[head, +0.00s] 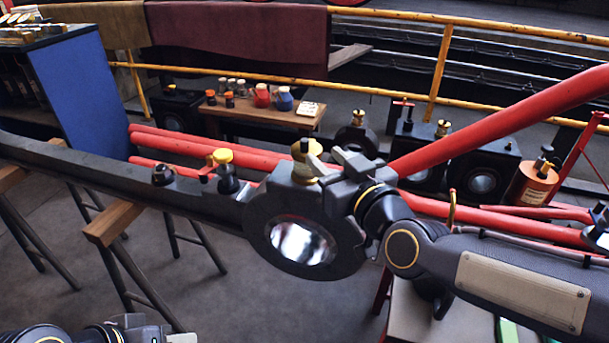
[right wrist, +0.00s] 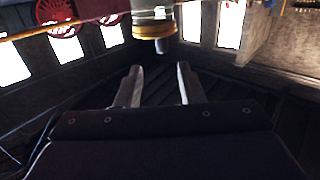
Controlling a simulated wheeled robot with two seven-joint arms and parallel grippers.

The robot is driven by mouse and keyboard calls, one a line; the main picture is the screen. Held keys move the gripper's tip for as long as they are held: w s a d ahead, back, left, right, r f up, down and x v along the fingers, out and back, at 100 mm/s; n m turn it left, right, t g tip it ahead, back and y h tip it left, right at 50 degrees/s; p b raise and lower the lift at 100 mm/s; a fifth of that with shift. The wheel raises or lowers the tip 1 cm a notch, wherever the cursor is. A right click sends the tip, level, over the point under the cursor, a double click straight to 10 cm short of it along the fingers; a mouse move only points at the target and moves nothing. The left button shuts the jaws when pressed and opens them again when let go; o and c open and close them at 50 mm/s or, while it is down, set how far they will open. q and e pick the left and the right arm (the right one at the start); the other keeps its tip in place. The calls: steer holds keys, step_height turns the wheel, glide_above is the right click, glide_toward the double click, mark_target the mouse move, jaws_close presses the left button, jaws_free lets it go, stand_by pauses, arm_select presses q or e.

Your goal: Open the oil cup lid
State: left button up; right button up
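A brass oil cup (head: 306,146) stands on top of the dark rod end, around the bright round journal. It is partly hidden by my right gripper (head: 328,163), which reaches in from the right. A brass-and-pale cylinder, seemingly this cup, shows in the right wrist view (right wrist: 153,28), beyond the fingertips. My right gripper (right wrist: 159,72) has its fingers apart with nothing between them there. I cannot tell whether the lid is open or closed.
A long dark rod (head: 90,170) rests on wooden trestles (head: 113,222), with a yellow-topped fitting (head: 221,157) and a dark fitting (head: 163,174) on it. Red rods (head: 170,147) run behind. A wooden bench (head: 265,118) holds jars. Yellow railing (head: 440,75) crosses the back.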

mark_target(306, 142)
steer(key=b+x, duration=0.1)
steer(key=x, duration=0.7)
steer(key=shift+w+a, duration=0.1)
steer(key=shift+a, duration=0.15)
steer(key=shift+c, duration=0.2)
jaws_close()
